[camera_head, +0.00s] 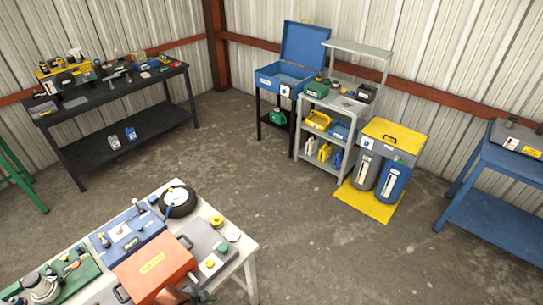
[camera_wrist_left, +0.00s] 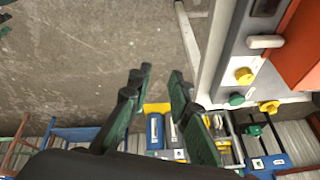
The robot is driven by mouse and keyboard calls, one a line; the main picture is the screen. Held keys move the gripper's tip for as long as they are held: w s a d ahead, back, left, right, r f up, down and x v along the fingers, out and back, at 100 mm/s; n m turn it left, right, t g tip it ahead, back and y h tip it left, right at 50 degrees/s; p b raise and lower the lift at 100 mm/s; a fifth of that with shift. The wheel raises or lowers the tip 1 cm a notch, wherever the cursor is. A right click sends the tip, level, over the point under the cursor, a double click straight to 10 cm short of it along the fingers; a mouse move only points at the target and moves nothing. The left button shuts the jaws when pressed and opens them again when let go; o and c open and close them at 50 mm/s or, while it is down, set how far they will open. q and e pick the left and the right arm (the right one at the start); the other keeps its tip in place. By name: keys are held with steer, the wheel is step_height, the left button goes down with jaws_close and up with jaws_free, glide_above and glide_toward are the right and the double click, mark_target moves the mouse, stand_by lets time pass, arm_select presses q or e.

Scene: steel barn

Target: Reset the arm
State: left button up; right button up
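My left gripper (camera_wrist_left: 159,77) shows in the left wrist view. Its two dark green fingers are spread, with bare concrete floor seen between them and nothing held. It is beside the edge of the white table, which shows at the right of that view. In the head view neither gripper can be made out clearly. A dark brownish shape cuts in at the bottom edge in front of the red case, and I cannot tell what it is. A small dark piece shows at the upper left edge of the wrist view, too cropped to identify.
A white table (camera_head: 252,251) at the front left holds a red case (camera_head: 153,270), a blue case (camera_head: 127,231) and a black wheel (camera_head: 178,202). A black workbench (camera_head: 115,87), grey shelf cart (camera_head: 330,101) and blue table (camera_head: 492,208) stand farther off. Open floor lies right of the table.

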arm_select(q)
steer(key=s+a+n+y, duration=0.4)
steer(key=s+a+n, duration=0.8)
steer(key=s+a, duration=0.25)
step_height(320, 180, down, 34)
steer(key=g+b, duration=0.1)
steer(key=b, duration=0.6)
steer(key=s+f+g+b, duration=0.1)
steer(key=s+f+b, duration=0.2)
steer(key=s+f, duration=0.7)
steer(key=s+d+f+m+b, duration=0.1)
steer(key=s+f+b, duration=0.3)
steer(key=s+f, duration=0.7)
step_height(320, 180, down, 6)
steer(key=shift+f+g+h, duration=0.1)
steer(key=shift+g+h, duration=0.3)
